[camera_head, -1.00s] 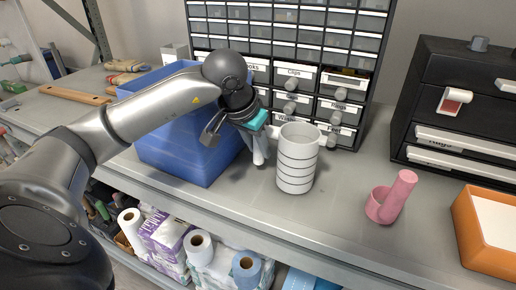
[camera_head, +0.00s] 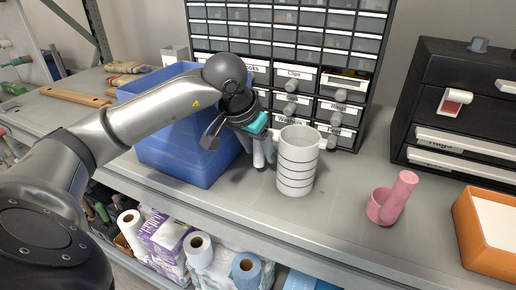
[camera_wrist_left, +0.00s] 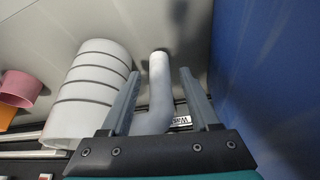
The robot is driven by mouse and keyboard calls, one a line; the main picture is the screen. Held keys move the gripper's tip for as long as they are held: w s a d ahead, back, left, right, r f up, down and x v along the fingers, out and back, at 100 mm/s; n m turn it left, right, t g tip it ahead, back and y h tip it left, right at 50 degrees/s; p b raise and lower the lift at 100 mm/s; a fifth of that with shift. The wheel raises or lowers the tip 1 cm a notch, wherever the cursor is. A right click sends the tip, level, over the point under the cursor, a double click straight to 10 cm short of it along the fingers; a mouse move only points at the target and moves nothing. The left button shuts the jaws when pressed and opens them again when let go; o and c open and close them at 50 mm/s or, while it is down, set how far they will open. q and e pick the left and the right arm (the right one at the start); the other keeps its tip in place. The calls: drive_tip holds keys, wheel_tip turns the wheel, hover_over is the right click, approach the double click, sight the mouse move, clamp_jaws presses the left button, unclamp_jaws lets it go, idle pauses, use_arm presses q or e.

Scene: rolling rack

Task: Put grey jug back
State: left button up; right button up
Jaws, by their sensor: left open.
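The grey jug (camera_head: 297,165), a pale ringed cylinder with an open top, stands upright on the metal bench top, just right of my left gripper (camera_head: 257,160). In the wrist view the jug (camera_wrist_left: 88,88) shows left of the gripper. A pale tube-like handle (camera_wrist_left: 159,85) lies between the two open fingers (camera_wrist_left: 158,78), with gaps visible on both sides. It appears to join the jug, but the joint is hidden by the gripper. My right gripper is not in view.
A blue bin (camera_head: 185,155) stands close left of the gripper. A labelled drawer cabinet (camera_head: 345,85) stands behind the jug. A pink cup-like piece (camera_head: 391,199) and an orange tray (camera_head: 468,238) stand right. The bench between jug and pink piece is clear.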

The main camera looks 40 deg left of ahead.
use_arm(q)
drive_tip(key=shift+r, duration=0.4)
drive_tip(key=p+v, duration=0.1)
drive_tip(key=v, duration=1)
drive_tip(key=shift+s+r+p, duration=0.25)
drive_tip(key=shift+p, duration=0.1)
